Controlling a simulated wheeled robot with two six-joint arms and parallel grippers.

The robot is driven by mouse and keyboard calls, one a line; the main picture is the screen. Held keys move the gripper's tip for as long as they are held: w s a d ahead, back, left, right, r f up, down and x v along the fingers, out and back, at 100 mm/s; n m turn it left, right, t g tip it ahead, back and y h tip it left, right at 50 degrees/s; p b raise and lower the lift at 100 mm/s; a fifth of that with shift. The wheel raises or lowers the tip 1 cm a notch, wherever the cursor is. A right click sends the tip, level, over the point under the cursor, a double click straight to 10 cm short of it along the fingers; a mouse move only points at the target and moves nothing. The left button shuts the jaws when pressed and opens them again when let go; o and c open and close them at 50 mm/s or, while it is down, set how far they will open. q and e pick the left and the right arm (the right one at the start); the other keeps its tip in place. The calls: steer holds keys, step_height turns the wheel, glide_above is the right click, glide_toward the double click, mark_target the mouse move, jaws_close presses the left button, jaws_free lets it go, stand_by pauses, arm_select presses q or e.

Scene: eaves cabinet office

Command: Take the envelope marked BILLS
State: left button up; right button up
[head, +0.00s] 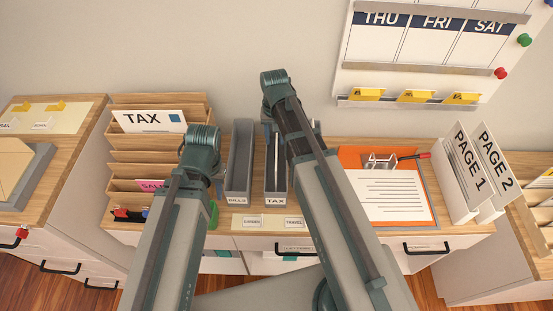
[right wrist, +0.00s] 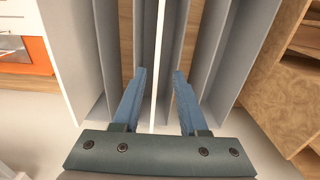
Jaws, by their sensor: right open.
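Two narrow grey holders stand upright on the desk in the head view: one labelled BILLS (head: 237,200) and, to its right, one labelled TAX (head: 276,201). The BILLS holder looks empty. A thin white upright edge (head: 277,155), perhaps an envelope, shows in the TAX holder. In the right wrist view my right gripper (right wrist: 158,73) is open, its fingers on either side of a thin white upright sheet (right wrist: 160,30) and apart from it. No marking on the sheet can be read.
A wooden sorter (head: 158,160) at left holds an envelope marked TAX (head: 149,120) and a pink one (head: 150,186). An orange folder (head: 425,190) with a paper lies right of my right arm. PAGE 1 (head: 465,165) and PAGE 2 (head: 494,160) boards stand further right.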

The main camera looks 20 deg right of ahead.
steer(key=f+b, duration=0.5)
steer(key=shift+s+d+f, duration=0.1)
steer(key=shift+s+d, duration=0.1)
jaws_close()
